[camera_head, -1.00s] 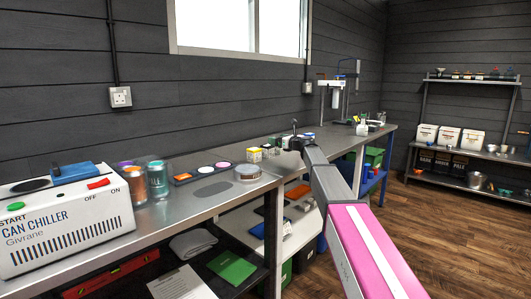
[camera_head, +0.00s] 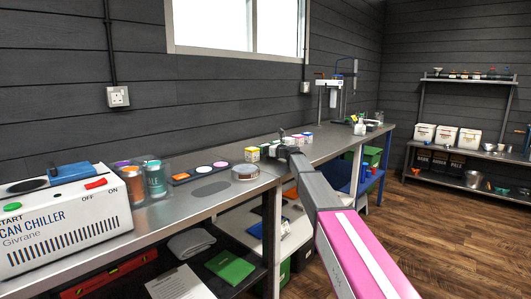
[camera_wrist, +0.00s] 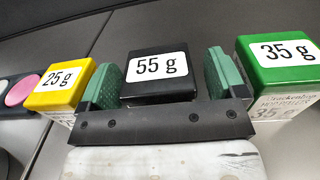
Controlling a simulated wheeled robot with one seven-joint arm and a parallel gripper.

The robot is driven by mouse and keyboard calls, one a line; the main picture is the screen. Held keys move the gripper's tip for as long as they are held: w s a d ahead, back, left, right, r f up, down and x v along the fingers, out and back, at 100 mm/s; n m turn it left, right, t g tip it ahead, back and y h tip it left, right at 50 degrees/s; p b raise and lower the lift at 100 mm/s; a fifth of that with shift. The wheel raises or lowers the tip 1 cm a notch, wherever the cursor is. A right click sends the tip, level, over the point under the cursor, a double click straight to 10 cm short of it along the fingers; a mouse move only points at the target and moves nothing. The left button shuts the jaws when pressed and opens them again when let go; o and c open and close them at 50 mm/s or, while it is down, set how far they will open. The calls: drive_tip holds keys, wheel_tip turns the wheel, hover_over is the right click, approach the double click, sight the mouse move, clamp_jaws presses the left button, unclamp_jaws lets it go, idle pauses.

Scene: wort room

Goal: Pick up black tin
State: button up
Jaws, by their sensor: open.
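The black tin (camera_wrist: 158,86), with a white "55 g" label on its lid, is in the middle of the wrist view. My gripper (camera_wrist: 163,80) is open, with one green-padded finger on each side of the tin. Small gaps seem to show between the pads and the tin; I cannot tell whether either touches. In the head view my gripper (camera_head: 281,149) is over the bench among the small tins, and I cannot make out the black tin clearly there.
A yellow "25 g" tin (camera_wrist: 58,88) stands close left of my gripper and a green "35 g" tin (camera_wrist: 280,62) close right. The wall runs behind.

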drive_tip(key=shift+w+a, duration=0.25)
drive_tip(key=shift+a, duration=0.1)
drive_tip(key=c, duration=1.1)
drive_tip(key=shift+o, duration=0.2)
